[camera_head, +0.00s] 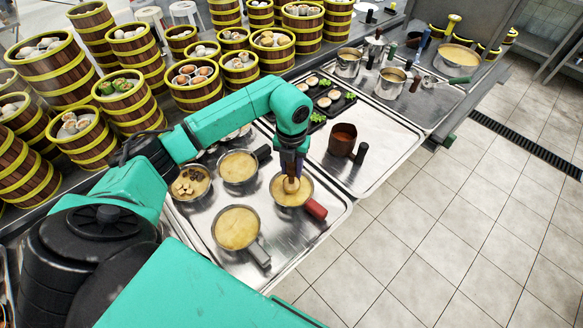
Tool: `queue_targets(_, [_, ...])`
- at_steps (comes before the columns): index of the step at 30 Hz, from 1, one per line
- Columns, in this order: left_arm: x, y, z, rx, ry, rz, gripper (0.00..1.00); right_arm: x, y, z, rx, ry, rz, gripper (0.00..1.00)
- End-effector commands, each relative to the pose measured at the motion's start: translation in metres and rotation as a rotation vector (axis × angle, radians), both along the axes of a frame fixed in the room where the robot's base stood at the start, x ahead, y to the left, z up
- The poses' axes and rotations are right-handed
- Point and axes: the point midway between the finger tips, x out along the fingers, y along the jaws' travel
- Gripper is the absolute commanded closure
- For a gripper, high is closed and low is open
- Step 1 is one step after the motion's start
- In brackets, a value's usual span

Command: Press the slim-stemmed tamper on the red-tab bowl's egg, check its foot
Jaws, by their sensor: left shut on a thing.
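The red-tab bowl (305,200) stands on the metal counter and holds yellow egg (280,196). Its red tab (316,208) sticks out to the lower right. My left gripper (291,172) points straight down over this bowl and is shut on the tamper (291,186). Only a tan lower part of the tamper shows below the jaws, upright at the middle of the egg. Its stem is hidden by the gripper, and the underside of its foot cannot be seen. Foot and egg appear to meet, but I cannot tell how firmly. My right gripper is not in view.
Grey-handled (238,229) and dark-handled (238,168) bowls of egg stand nearby. A bowl of chunks (190,183) is at left. A brown pot (342,139) and black trays (330,99) lie beyond. Steamer towers (130,100) crowd the back left.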

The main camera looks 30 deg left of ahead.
Motion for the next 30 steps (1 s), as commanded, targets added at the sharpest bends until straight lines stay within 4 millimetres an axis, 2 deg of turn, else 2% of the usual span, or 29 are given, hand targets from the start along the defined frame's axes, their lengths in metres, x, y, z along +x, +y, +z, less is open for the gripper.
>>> queue_targets(11, [0.0,0.0,0.0,0.0,0.0,0.0,1.0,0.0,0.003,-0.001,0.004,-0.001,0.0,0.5])
queue_targets(30, [0.0,0.0,-0.013,0.0,0.0,0.0,1.0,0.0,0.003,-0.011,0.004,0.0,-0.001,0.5])
